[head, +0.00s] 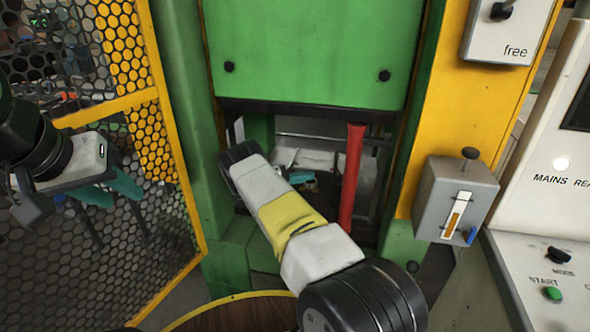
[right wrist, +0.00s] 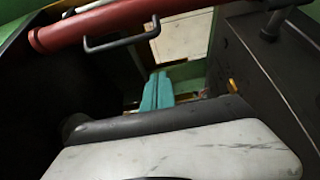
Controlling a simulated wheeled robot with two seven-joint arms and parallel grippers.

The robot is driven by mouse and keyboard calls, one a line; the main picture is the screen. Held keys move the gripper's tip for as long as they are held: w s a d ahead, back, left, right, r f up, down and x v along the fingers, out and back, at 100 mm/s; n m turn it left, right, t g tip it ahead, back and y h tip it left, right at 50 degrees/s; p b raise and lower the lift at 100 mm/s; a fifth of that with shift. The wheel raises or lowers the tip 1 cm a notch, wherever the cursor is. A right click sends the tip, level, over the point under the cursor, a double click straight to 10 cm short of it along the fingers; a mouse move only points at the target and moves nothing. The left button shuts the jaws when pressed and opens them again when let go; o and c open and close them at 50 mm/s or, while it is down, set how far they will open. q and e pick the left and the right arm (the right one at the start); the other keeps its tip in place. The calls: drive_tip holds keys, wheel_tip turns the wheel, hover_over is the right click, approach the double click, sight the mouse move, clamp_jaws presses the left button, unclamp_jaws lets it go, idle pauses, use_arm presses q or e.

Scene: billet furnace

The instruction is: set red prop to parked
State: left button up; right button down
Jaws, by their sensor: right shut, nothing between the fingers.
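The red prop (head: 352,178) stands upright in the right part of the green press opening, its top under the dark bar. In the right wrist view, the red prop (right wrist: 120,20) crosses the top, with a dark loop handle (right wrist: 120,42) on its side. My right arm reaches into the opening left of the prop. My right gripper (right wrist: 157,92) has its teal fingers together and empty, apart from the prop and handle. In the head view its fingers are partly hidden behind my arm. My left gripper (head: 108,190) hangs at the left before the mesh; its finger gap is unclear.
A green plate (head: 310,50) hangs above the opening. A yellow-framed mesh guard (head: 170,130) stands left. A grey box with a slider (head: 457,205) is on the yellow post at right, below a box marked "free" (head: 508,30). A control console (head: 530,240) stands far right.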

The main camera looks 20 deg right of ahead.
drive_tip(key=s+d, duration=0.4)
drive_tip(key=d, duration=0.2)
drive_tip(key=shift+d, duration=0.3)
idle(0.3)
